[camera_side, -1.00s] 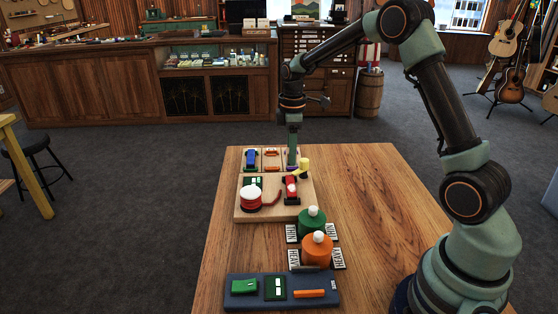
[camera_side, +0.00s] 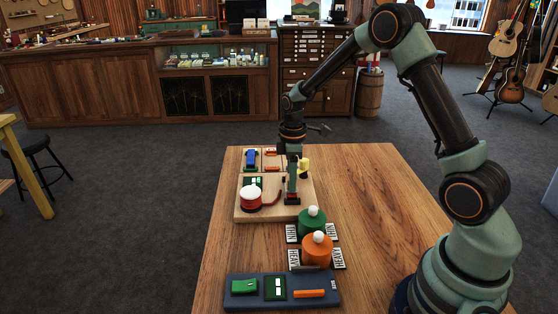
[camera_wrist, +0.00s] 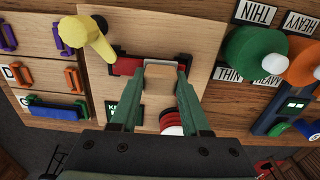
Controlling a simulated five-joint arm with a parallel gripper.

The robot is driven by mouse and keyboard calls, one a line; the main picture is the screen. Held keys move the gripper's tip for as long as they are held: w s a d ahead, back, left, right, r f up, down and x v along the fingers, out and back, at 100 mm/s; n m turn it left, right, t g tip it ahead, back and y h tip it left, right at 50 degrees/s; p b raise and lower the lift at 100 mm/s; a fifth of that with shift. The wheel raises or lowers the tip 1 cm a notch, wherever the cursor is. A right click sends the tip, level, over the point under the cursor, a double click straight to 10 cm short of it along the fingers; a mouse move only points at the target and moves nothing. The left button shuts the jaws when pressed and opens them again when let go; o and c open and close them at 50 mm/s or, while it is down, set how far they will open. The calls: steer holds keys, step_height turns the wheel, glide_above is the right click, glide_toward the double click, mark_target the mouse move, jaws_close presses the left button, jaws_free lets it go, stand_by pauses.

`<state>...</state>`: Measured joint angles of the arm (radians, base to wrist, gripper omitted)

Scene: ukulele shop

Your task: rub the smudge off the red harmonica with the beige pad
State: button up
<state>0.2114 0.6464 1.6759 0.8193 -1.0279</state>
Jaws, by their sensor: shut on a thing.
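The beige pad (camera_wrist: 159,83) is held between the fingers of my gripper (camera_wrist: 163,68), which is shut on it. The red harmonica (camera_wrist: 127,67) lies on the light wooden board, directly beyond the pad in the wrist view, with a dark end beside the finger. In the side view my gripper (camera_side: 292,190) is low over the harmonica (camera_side: 292,201) and covers most of it. I cannot tell whether the pad touches the harmonica. The smudge does not show; the pad and fingers hide part of the harmonica's top.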

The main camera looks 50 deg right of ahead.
steer(key=shift+s+a, duration=0.95)
steer(key=shift+a, duration=0.05)
steer(key=shift+w+d, duration=2.2)
step_height(320, 180, up, 8)
steer(key=shift+s+a, duration=0.1)
steer(key=shift+a, duration=0.05)
